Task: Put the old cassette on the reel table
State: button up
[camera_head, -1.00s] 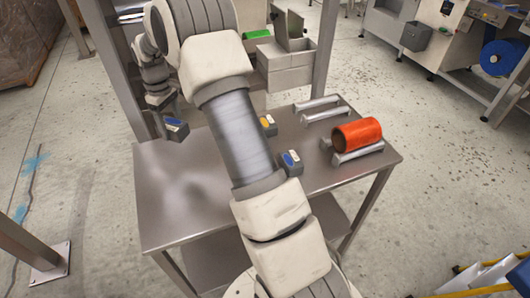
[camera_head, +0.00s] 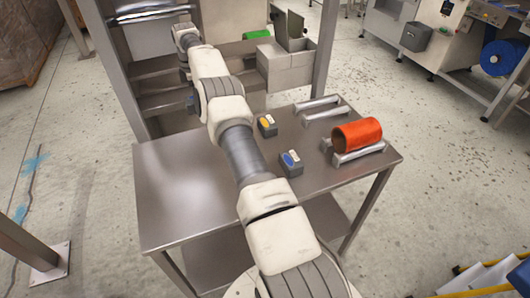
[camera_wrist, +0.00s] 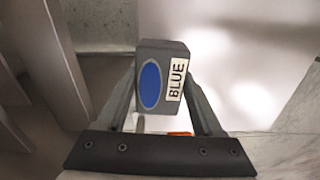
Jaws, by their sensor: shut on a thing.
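My gripper (camera_wrist: 163,82) is shut on a dark grey cassette (camera_wrist: 150,86) with a blue oval and a white label reading BLUE. Another blue-marked cassette (camera_head: 291,163) and a yellow-marked cassette (camera_head: 267,125) stand on the table, right of my arm. I cannot tell by looks which one is old. An orange reel (camera_head: 357,134) lies on rollers at the table's right end.
A steel frame with shelves (camera_head: 165,82) stands behind the table; its upright (camera_head: 105,65) is close to my arm. A grey open box (camera_head: 287,68) and a green item (camera_head: 257,34) are at the back. The table's front left is bare.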

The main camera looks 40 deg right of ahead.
jog(key=shift+s+d+f+n, duration=0.15)
jog(key=shift+d+n, duration=0.1)
jog(key=shift+d, duration=0.2)
jog(key=shift+w+d+f+n, duration=0.15)
jog(key=shift+d+n, duration=0.1)
jog(key=shift+d, duration=0.2)
jog(key=shift+s+f, duration=0.1)
jog(key=b, duration=0.2)
jog(key=shift+s+f+b, duration=0.2)
jog(key=shift+f+b, duration=0.1)
jog(key=shift+b, duration=0.05)
jog(key=s+b, duration=0.1)
jog(key=b, duration=0.1)
jog(key=f+b, duration=0.1)
jog(key=b, duration=0.1)
jog(key=shift+s+a, duration=0.35)
jog(key=shift+s, duration=0.05)
jog(key=shift+s+a, duration=0.1)
jog(key=shift+s, duration=0.2)
jog(key=s+a+f, duration=0.1)
jog(key=s, duration=0.1)
jog(key=s+a+f, duration=0.1)
jog(key=s+f, duration=0.1)
jog(key=s, duration=0.1)
jog(key=s+f, duration=0.2)
jog(key=s, duration=0.1)
jog(key=shift+s+a+f+b, duration=0.1)
jog(key=shift+s+a+b, duration=0.05)
jog(key=shift+a+b, duration=0.25)
jog(key=shift+f, duration=1.95)
